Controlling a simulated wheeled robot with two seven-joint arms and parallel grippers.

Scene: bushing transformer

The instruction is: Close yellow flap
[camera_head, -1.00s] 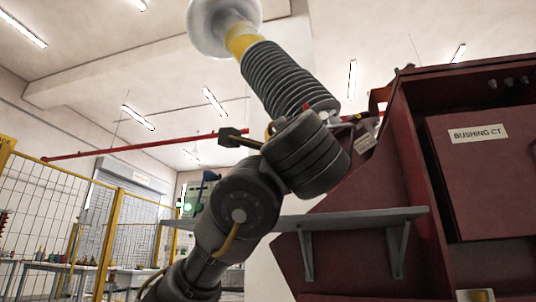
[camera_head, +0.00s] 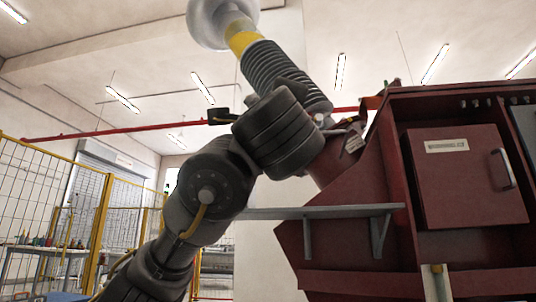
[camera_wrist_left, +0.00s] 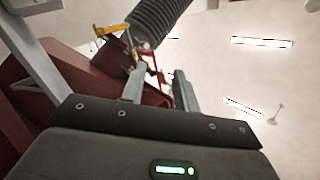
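A yellow piece (camera_wrist_left: 112,30) shows beside the grey ribbed bushing (camera_wrist_left: 160,18) in the left wrist view; it looks like the flap, but its state is too small to tell. My left gripper (camera_wrist_left: 158,88) points up toward the bushing's base, its two fingers apart with nothing visible between them. In the head view my left arm rises from the lower left in front of the ribbed bushing (camera_head: 285,75), and its fingers are hidden behind the wrist. The flap cannot be made out there. My right gripper is not in view.
A dark red transformer housing (camera_head: 345,255) fills the right, with a handled cabinet door (camera_head: 465,190). A grey shelf (camera_head: 320,212) juts out from it near my arm. A yellow-framed mesh fence (camera_head: 105,215) stands at left. Open air lies left of the bushing.

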